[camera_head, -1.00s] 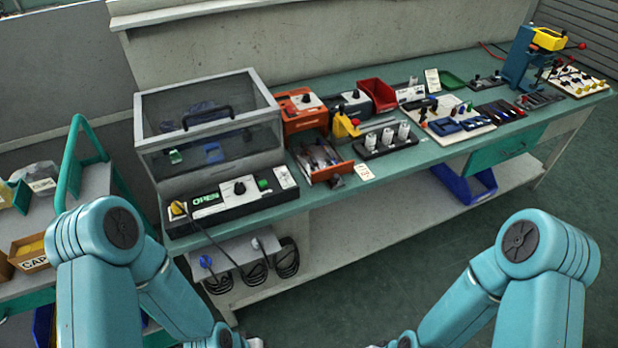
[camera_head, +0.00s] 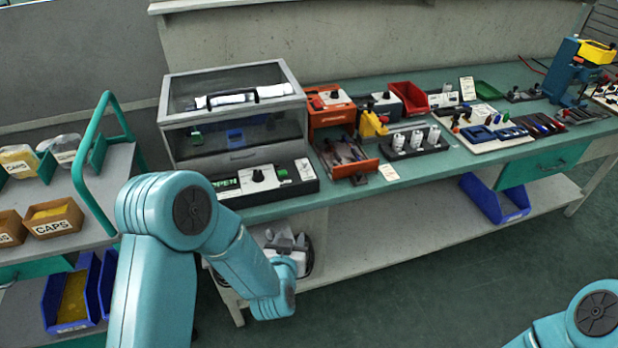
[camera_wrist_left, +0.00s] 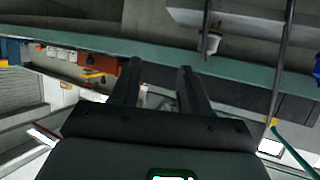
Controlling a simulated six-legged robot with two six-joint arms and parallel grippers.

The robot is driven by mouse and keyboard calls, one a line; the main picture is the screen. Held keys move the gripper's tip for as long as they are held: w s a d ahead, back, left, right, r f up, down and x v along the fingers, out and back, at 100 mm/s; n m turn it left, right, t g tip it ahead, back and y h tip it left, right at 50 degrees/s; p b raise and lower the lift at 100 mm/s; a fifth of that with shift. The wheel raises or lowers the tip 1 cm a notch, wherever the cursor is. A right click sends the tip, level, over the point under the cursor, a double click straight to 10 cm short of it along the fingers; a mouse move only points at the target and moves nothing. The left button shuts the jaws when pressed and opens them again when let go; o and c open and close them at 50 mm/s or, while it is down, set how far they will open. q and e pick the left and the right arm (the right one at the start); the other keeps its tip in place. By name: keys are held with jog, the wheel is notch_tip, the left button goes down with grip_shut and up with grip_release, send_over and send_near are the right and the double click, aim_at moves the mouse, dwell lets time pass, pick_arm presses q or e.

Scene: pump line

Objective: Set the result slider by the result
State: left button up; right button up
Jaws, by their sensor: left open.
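The test box (camera_head: 236,120) with a clear lid stands at the left end of the green bench. Its black control panel (camera_head: 262,183) runs along the front, with a lit green display (camera_head: 226,184), a white knob plate and a green button. A small white plate (camera_head: 304,169) at the panel's right end looks like the slider; its setting is too small to read. My left gripper (camera_head: 287,241) is open in front of the bench, below the panel and apart from it. Its two dark fingers (camera_wrist_left: 160,88) show empty in the wrist view. My right gripper is out of view.
An orange unit (camera_head: 330,110) with an open drawer (camera_head: 350,160) stands right of the box. A black rack with white cylinders (camera_head: 415,142) is further right. A cart with a teal rail (camera_head: 90,165) and a caps box (camera_head: 53,217) stands left. The floor ahead is clear.

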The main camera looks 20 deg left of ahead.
pick_arm(q)
jog(key=w+d+r+t+y+b, duration=0.2)
jog(key=w+r+t+b, duration=0.25)
jog(key=r, duration=0.25)
jog(key=p, duration=0.2)
send_near(305, 163)
jog(key=shift+n, duration=0.4)
jog(key=x, duration=0.8)
jog(key=shift+w+r, duration=0.1)
jog(key=shift+w, duration=0.2)
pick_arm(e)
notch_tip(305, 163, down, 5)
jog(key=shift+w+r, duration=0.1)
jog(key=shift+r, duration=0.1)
pick_arm(q)
grip_shut()
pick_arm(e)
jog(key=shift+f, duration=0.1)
